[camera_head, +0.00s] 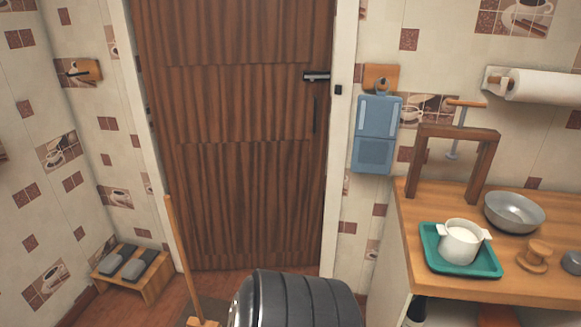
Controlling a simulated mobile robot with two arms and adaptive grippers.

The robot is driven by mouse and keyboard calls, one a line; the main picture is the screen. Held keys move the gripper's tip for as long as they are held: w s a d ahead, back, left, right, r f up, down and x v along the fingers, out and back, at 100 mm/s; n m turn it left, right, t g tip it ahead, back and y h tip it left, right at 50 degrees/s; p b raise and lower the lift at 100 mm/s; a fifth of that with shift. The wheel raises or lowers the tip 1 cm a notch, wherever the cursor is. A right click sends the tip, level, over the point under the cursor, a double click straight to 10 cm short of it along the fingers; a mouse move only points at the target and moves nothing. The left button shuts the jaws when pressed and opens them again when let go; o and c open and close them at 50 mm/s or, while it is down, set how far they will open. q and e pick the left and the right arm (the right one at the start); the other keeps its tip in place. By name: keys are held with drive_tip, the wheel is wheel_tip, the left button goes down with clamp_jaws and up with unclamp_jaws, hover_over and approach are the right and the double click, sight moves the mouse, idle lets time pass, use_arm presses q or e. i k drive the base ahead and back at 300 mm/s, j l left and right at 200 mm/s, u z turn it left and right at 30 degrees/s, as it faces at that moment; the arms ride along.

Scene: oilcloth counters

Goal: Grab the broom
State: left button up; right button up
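The broom (178,246) shows as a thin, light wooden stick left of the middle. It stands nearly upright in front of the door, with its top leaning slightly left. A wider wooden piece (203,322) is at its lower end, cut off by the bottom edge, so the rest of the lower part is out of view. Neither of my grippers is in view, and nothing is seen touching the stick.
A closed brown door (235,130) stands behind the broom. A low wooden stool (150,285) with grey slippers (133,266) is at left. At right, a wooden counter (420,235) bears a green tray (487,267) with a white pot (460,244), and a metal bowl (514,212).

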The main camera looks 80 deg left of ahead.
sight(194, 321)
drive_tip(key=u, duration=3.65)
drive_tip(key=z, duration=0.45)
drive_tip(key=i+j+z, duration=0.35)
drive_tip(key=j, duration=0.3)
drive_tip(key=i+j+z, duration=0.2)
drive_tip(key=j, duration=0.2)
drive_tip(key=j+z, duration=0.15)
drive_tip(key=j, duration=0.2)
